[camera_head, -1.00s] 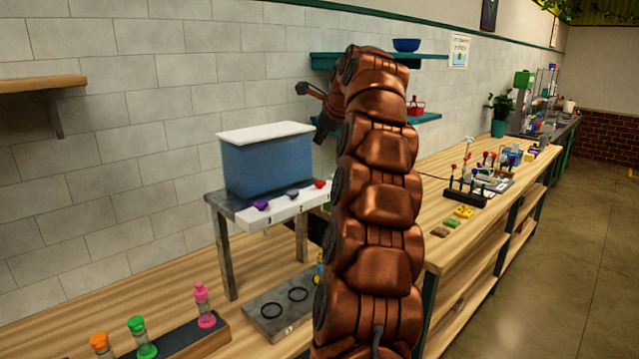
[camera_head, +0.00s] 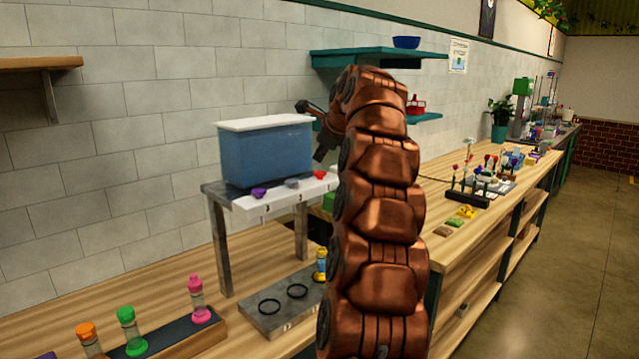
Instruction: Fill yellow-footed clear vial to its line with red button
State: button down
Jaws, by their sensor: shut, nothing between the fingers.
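The red button (camera_head: 319,175) is at the right end of the white front strip on the dispenser stand, beside a grey button (camera_head: 292,183) and a purple one (camera_head: 259,193). My gripper (camera_head: 320,156) is shut and empty, pointing down just above the red button; a small gap seems to show. The yellow vial (camera_head: 320,264) stands upright on the grey base plate under the stand, at the right, partly hidden by my arm. A blue tank (camera_head: 265,155) with a white lid sits on the stand.
Two black rings (camera_head: 284,300) mark empty spots on the base plate. A dark rack (camera_head: 170,336) at the front left holds pink, green and orange capped vials. A teal shelf (camera_head: 375,57) hangs behind my arm. Flower holders stand farther right on the bench.

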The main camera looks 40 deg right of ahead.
aim_at(321, 173)
jog(key=shift+f, duration=0.65)
jog(key=shift+f, duration=0.1)
dwell(0.9)
jog(key=shift+f+b, duration=0.3)
jog(key=shift+f, duration=0.05)
jog(key=shift+f, duration=0.6)
dwell(1.1)
jog(key=shift+r, duration=0.15)
jog(key=shift+r+p, duration=0.65)
jog(key=shift+r, duration=0.25)
jog(key=shift+r+p, duration=2.1)
jog(key=shift+r, duration=0.45)
